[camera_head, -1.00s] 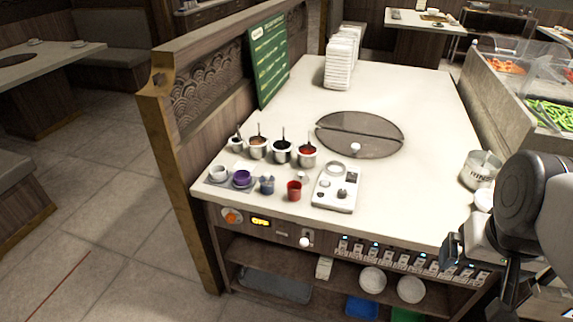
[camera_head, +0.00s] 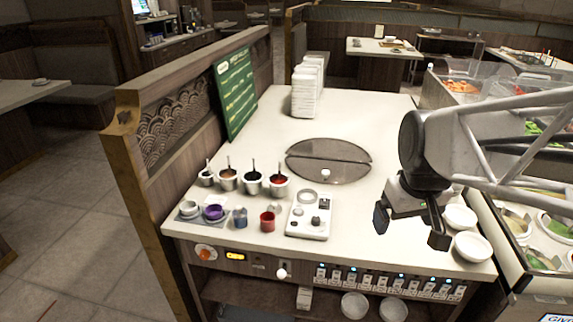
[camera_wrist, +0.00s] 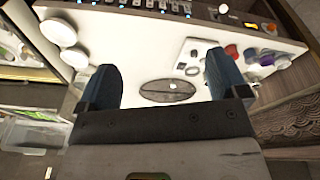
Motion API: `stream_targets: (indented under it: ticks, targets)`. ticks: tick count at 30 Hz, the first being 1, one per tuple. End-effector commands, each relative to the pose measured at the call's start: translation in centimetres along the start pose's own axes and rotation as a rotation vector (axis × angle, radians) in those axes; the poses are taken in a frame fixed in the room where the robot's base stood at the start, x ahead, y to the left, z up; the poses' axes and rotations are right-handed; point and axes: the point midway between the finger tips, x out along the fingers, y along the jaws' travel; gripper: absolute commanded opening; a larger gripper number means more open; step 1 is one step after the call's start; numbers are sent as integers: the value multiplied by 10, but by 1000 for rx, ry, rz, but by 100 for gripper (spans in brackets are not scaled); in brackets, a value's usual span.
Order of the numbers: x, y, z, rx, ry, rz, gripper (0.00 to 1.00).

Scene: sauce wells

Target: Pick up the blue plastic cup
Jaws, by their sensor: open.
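The blue plastic cup (camera_head: 240,217) stands on the pale counter near its front left edge, between a purple cup (camera_head: 213,212) and a red cup (camera_head: 267,221). It shows small in the wrist view (camera_wrist: 250,54), right of my fingers. My gripper (camera_head: 409,226) is open and empty above the counter's right side, well to the right of the blue cup. Both fingers are spread in the wrist view (camera_wrist: 162,76), with nothing between them but a distant view of the counter.
Several sauce pots (camera_head: 253,183) with ladles stand behind the cups. A white device (camera_head: 309,213) lies right of the red cup. White bowls (camera_head: 472,247) sit near my gripper. A green board (camera_head: 235,93) and partition bound the left. The counter middle is mostly clear.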

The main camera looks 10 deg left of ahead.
Motion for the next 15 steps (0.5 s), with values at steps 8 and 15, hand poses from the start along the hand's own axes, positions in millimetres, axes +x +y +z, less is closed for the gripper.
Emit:
stream_targets:
  ticks: [8, 15]
  targets:
    - [19, -25, -70, -192, -25, -21, 92]
    - [42, -54, -128, -359, -44, -40, 92]
